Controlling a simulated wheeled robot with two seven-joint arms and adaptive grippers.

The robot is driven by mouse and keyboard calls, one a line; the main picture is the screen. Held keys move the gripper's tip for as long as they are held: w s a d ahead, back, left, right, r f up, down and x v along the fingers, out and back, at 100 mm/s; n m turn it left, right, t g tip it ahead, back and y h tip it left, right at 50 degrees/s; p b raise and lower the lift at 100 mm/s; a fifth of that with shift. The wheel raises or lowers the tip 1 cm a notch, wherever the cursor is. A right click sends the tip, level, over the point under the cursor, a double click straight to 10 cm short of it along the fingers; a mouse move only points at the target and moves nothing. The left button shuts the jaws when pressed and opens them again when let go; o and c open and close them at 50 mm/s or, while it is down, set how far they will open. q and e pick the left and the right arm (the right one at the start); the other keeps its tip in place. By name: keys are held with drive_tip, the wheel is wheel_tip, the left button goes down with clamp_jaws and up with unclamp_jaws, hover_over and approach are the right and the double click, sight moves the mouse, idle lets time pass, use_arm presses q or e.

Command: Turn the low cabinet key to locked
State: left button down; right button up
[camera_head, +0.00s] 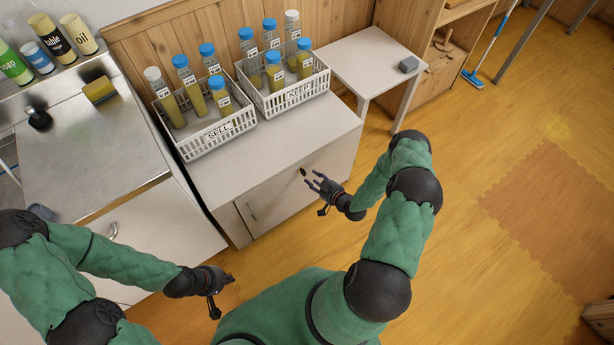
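The low white cabinet (290,205) stands in the middle, with a vertical handle (251,211) on its front. A small dark item that looks like the key (303,172) sits on the cabinet front near its top edge. Its turn position is too small to read. My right gripper (313,182) is just in front of and below it, with its fingers spread and nothing seen between them. Whether a fingertip touches the key I cannot tell. My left gripper (226,285) is low at the left, away from the cabinet; its finger gap is not clear.
Two white baskets of jars, marked SELL (218,134) and KEEP (298,93), stand on the cabinet top. A sink counter (90,150) is at the left. A small white table (370,60) stands at the right. The floor at the right is open.

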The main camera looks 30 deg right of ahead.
sight(303, 173)
drive_tip(key=shift+b+x, duration=0.8)
drive_tip(key=shift+x, duration=1.9)
clamp_jaws()
